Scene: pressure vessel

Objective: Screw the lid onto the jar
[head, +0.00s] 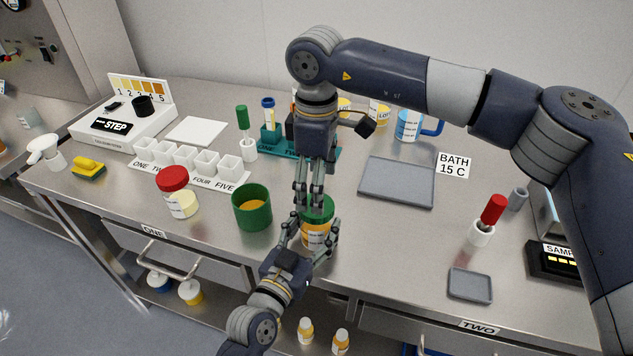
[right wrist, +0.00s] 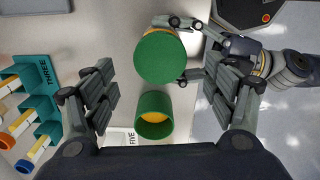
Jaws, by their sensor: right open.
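The jar (head: 316,238), with an orange and white label, stands upright near the table's front edge. The green lid (head: 318,207) sits on top of it; I cannot tell how tightly. My left gripper (head: 310,246) reaches in from the front with its fingers around the jar's sides, shut on it. My right gripper (head: 309,196) points down from above, just over and behind the lid. In the right wrist view its fingers (right wrist: 168,96) are spread wide and empty, with the lid (right wrist: 160,58) between and beyond them. The jar's body (right wrist: 184,40) is mostly hidden below the lid.
An open green cup with orange contents (head: 251,207) stands just left of the jar. A red-lidded jar (head: 176,192) is further left. A white row of cups (head: 190,162) and a teal rack (head: 325,153) lie behind.

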